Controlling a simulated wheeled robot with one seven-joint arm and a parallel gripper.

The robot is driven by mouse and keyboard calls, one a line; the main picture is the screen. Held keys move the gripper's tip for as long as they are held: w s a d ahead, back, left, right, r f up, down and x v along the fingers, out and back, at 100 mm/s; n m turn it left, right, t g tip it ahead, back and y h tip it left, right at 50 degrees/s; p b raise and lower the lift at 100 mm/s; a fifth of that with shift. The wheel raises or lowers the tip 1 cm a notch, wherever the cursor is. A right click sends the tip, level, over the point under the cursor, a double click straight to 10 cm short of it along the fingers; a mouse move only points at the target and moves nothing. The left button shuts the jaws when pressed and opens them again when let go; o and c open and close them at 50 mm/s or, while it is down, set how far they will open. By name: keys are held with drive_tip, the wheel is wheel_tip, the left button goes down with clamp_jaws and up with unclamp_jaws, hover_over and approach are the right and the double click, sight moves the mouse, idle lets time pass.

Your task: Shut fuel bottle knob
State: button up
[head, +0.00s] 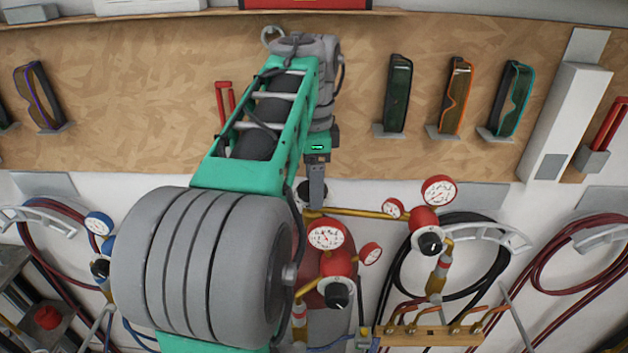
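A red bottle (312,262) stands against the wall below my arm, partly hidden by a red regulator with a white-faced gauge (326,235). A dark round knob (304,195) shows at its top, by the left end of a brass pipe (360,212). My gripper (317,200) points down at the knob, and its grey finger overlaps the knob's right side in the head view. I cannot tell whether they touch. Only one finger shows clearly, so the gap between the fingers is hidden. The regulator also has a black knob (338,293) lower down.
A second red regulator (425,220) with gauges stands to the right. A brass manifold (430,335) lies below it. Coiled hoses hang on wall hooks (480,230) at both sides. Safety glasses (457,95) hang on the board above. My own arm covers the left centre.

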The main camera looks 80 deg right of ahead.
wheel_tip(320, 180, up, 8)
drive_tip(key=shift+f, duration=0.1)
idle(0.4)
drive_tip(key=w+a+f+n+b, duration=0.1)
drive_tip(key=w+a+f+n, duration=0.25)
drive_tip(key=w, duration=0.35)
drive_tip(key=w+a+f+n+t+h+b, duration=0.1)
drive_tip(key=w+a+f+n, duration=0.2)
drive_tip(key=w+a+n, duration=0.3)
drive_tip(key=w+a+f+n, duration=0.3)
drive_tip(key=w+a+n, duration=0.1)
drive_tip(key=w, duration=0.4)
drive_tip(key=w+a+f+n+t, duration=0.1)
drive_tip(key=a+f+n, duration=0.4)
drive_tip(key=a, duration=0.4)
drive_tip(key=w+a+f+n+t+b, duration=0.1)
drive_tip(key=w+a+f+n, duration=0.1)
drive_tip(key=a+f+n, duration=0.3)
drive_tip(key=w+a+f+n+t+y+b, duration=0.1)
drive_tip(key=a+f+n, duration=0.4)
drive_tip(key=a, duration=0.8)
drive_tip(key=w+n, duration=0.1)
drive_tip(key=n, duration=0.2)
drive_tip(key=shift+w+a+f+t, duration=0.25)
drive_tip(key=shift+a+f+t, duration=0.05)
